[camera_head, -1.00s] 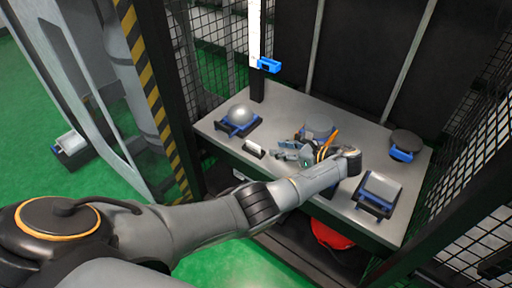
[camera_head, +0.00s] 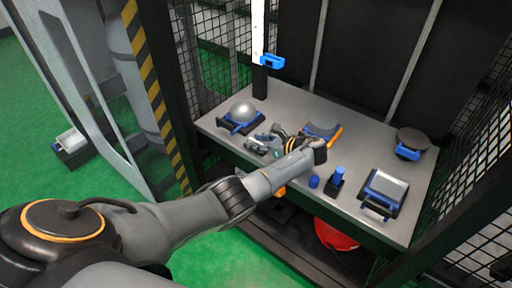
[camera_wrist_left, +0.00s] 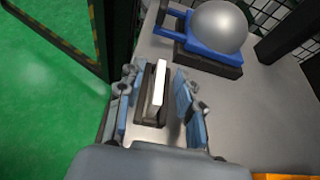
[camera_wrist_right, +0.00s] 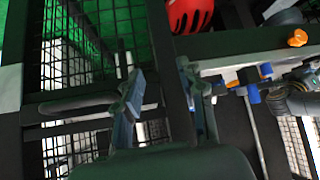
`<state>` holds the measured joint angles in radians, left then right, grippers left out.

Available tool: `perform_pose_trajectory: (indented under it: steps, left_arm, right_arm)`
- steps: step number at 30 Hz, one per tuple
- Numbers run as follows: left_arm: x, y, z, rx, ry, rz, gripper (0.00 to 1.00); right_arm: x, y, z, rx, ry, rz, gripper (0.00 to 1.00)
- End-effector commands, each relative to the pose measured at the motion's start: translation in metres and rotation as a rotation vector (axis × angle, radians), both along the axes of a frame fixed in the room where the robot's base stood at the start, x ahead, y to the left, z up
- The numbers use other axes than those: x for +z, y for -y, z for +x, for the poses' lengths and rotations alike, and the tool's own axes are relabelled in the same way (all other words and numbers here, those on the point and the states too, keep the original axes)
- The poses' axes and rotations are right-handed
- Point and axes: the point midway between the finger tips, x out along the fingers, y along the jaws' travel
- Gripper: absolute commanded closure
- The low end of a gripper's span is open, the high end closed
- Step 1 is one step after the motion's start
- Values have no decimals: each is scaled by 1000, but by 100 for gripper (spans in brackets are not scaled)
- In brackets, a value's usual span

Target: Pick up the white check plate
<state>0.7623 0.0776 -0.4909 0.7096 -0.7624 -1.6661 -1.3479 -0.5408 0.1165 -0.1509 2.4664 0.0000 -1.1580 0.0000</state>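The white check plate (camera_wrist_left: 160,83) stands upright on edge in a small dark holder (camera_wrist_left: 150,108) on the grey table. In the left wrist view it lies between the two fingers of my left gripper (camera_wrist_left: 160,105), which is open, with a gap on each side. In the head view my left gripper (camera_head: 262,146) is low over the table's left part and hides the plate. My right gripper (camera_wrist_right: 165,100) shows only in the right wrist view, open and empty, beside dark frame bars and mesh.
A silver dome on a blue stand (camera_head: 240,118) sits just beyond the plate. A grey disc (camera_head: 322,128), a dark disc (camera_head: 411,138) and a silver block on a stand (camera_head: 385,187) are on the table (camera_head: 290,100). A red helmet (camera_head: 332,236) lies below. Mesh walls (camera_head: 470,150) flank the table.

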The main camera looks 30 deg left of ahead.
Motion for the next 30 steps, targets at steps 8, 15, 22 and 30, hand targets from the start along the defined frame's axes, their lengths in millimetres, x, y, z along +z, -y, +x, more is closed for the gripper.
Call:
perform_pose_trajectory:
  steps: [8,15,22,30]
  left_arm:
    - [-3,-7,1,-1,-1,-1,64]
    - [-3,-7,1,-1,-1,-1,91]
    - [-3,-7,1,-1,-1,-1,100]
    - [-2,-7,1,-1,0,-1,100]
  right_arm:
    - [7,-4,10,4,61,13,60]
    - [7,-4,10,4,59,13,60]
    - [7,-3,10,4,58,13,60]
    - [7,-3,9,4,53,12,60]
